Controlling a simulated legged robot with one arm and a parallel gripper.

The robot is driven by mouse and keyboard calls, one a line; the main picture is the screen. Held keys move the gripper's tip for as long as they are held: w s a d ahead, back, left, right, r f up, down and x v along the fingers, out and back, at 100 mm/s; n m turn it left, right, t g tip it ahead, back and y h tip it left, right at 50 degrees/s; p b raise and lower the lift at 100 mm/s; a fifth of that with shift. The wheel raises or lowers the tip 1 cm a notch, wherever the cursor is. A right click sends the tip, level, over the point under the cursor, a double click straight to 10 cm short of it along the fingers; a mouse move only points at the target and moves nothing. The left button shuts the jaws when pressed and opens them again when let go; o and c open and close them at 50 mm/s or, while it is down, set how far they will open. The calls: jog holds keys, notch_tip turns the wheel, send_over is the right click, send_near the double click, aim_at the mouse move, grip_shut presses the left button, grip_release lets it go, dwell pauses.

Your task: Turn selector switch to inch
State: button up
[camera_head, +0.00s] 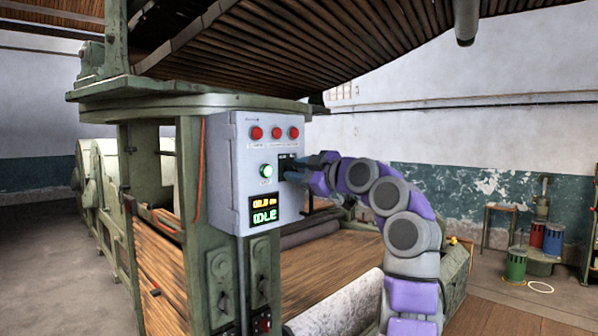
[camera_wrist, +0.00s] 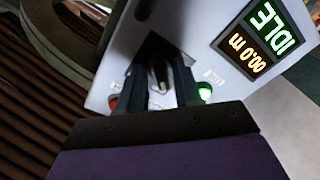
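The selector switch (camera_wrist: 158,72) is a dark knob with a lighter grey tip on a dark plate of the grey control box (camera_head: 227,180). In the wrist view, the two dark fingers of my gripper (camera_wrist: 160,80) stand on either side of the knob, with a gap between them. I cannot tell whether either finger touches it. In the head view, my gripper (camera_head: 298,172) is at the box's right side and hides most of the switch. The position labels are too small to read.
A lit green button (camera_head: 266,171) and a display (camera_head: 264,210) reading IDLE are left of the switch. Red buttons (camera_head: 275,133) line the top. Slatted wood (camera_head: 300,40) hangs overhead.

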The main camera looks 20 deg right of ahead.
jog(key=shift+s+a+r, duration=0.1)
jog(key=shift+a+r, duration=0.05)
jog(key=shift+a, duration=0.1)
grip_shut()
jog(key=shift+m, duration=0.3)
jog(key=shift+d+m+p, duration=0.2)
jog(key=shift+m+p, duration=0.65)
jog(key=shift+m, duration=3.5)
jog(key=shift+d+m+p, duration=0.2)
jog(key=shift+m+p, duration=0.65)
jog(key=shift+m, duration=3.5)
